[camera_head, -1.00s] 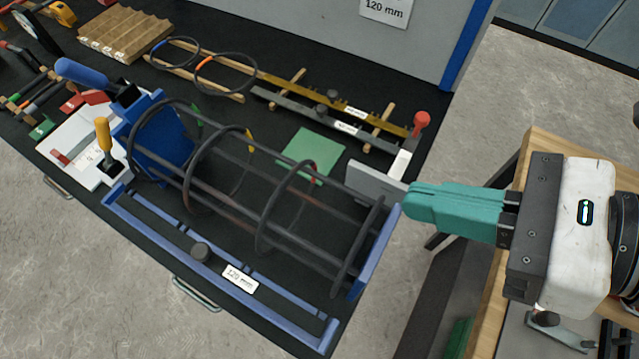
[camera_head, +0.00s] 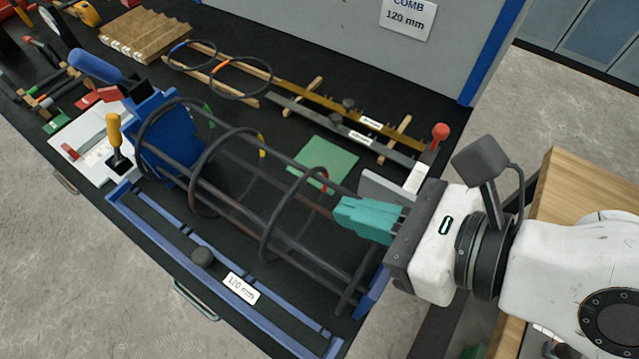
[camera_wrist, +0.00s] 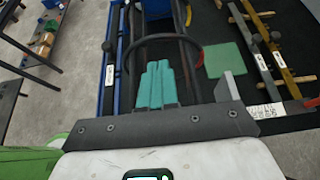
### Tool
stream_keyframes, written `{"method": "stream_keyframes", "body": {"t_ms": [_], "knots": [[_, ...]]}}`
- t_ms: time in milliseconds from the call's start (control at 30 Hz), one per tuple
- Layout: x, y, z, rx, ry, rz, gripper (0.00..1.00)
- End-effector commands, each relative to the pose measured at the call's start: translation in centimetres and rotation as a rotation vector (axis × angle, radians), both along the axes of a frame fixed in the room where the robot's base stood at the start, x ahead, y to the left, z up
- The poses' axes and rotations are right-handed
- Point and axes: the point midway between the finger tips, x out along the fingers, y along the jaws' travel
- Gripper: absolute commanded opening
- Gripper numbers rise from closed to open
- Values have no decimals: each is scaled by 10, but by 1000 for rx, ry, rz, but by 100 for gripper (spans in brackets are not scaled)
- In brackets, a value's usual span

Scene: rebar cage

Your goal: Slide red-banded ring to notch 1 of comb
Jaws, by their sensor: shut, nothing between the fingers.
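The red-banded ring (camera_head: 267,242) stands around the cage's long bars, the rightmost of the clear hoops before the cage's right end. Its red band (camera_head: 326,181) shows on its far side, near the green square. My gripper (camera_head: 339,216) has teal fingers, shut and empty, just right of this ring over the cage's right part. In the wrist view the fingers (camera_wrist: 157,72) point at a dark hoop (camera_wrist: 190,62); I cannot tell whether they touch it. A blue bar labelled 120 mm (camera_head: 277,307), with a black knob, runs along the cage's front.
Other hoops carry yellow (camera_head: 262,146) and green (camera_head: 208,115) bands farther left. A blue end plate (camera_head: 165,140) closes the cage's left end. A grey plate and red-knobbed lever (camera_head: 440,132) stand behind my gripper. Loose hoops (camera_head: 240,78) lie at the back.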

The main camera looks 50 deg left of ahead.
Motion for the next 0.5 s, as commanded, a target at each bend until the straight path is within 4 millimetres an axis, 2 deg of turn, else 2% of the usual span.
{"method": "stream_keyframes", "body": {"t_ms": [200,500], "knots": [[-9,33,-8,1,2,1,0],[-12,51,-15,-1,0,0,0]]}}
